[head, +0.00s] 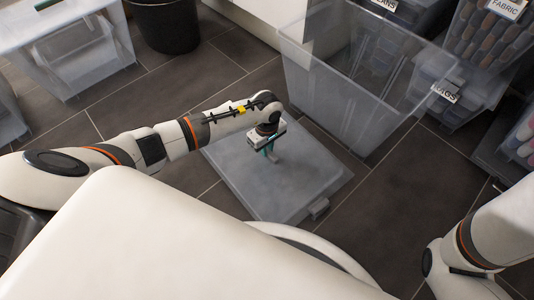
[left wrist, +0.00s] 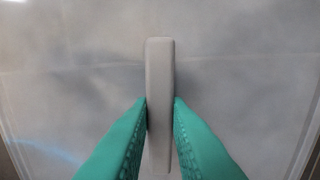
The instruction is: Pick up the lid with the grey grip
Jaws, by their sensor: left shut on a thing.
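The lid (head: 285,190) is a flat translucent grey panel lying in front of the open clear bin in the head view. Its grey grip (left wrist: 159,85) stands up as a bar in the middle of the left wrist view. My left gripper (head: 270,150) is over the middle of the lid. Its teal fingers (left wrist: 160,115) are shut on the grip, one on each side. My right arm shows at the lower right of the head view, but its gripper is out of view. I cannot tell whether the lid touches the floor.
An open, clear bin (head: 325,97) stands just behind the lid. Another translucent bin (head: 75,55) with a green-gripped lid is at the upper left, beside a black bucket (head: 165,25). Labelled, filled boxes (head: 450,92) stand at the right. Dark tiled floor (head: 415,180) is clear right of the lid.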

